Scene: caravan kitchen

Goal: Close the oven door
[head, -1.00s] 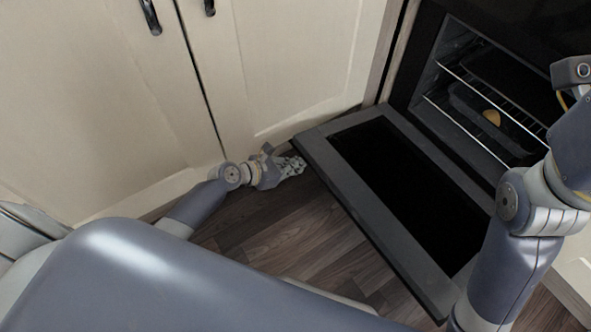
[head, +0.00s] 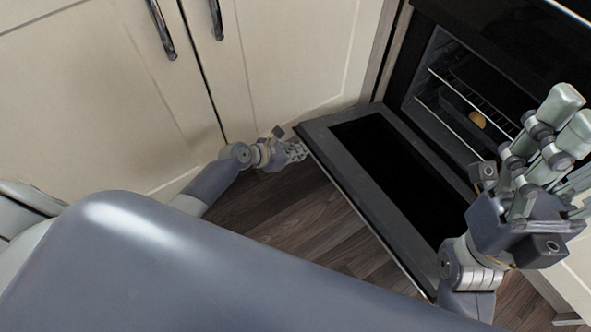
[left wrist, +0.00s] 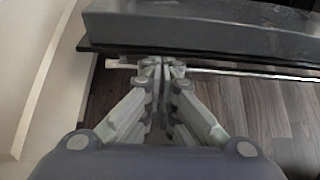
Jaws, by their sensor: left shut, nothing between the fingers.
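The oven door (head: 318,143) is folded down and open, with a grey frame around a dark glass panel. Its dark edge also shows across the top of the left wrist view (left wrist: 200,34). My left gripper (head: 303,150) is low over the floor at the door's outer left corner. In the left wrist view its fingers (left wrist: 163,66) are together and empty, with tips at the door's edge; I cannot tell whether they touch it. My right gripper (head: 568,122) is raised at the right, in front of the oven opening; its finger gap is unclear.
The oven cavity (head: 440,52) holds wire racks and a tray with a small yellowish item (head: 478,120). Cream cabinet doors (head: 290,50) with metal handles stand left of the oven. Wood floor (head: 290,215) is clear below the door.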

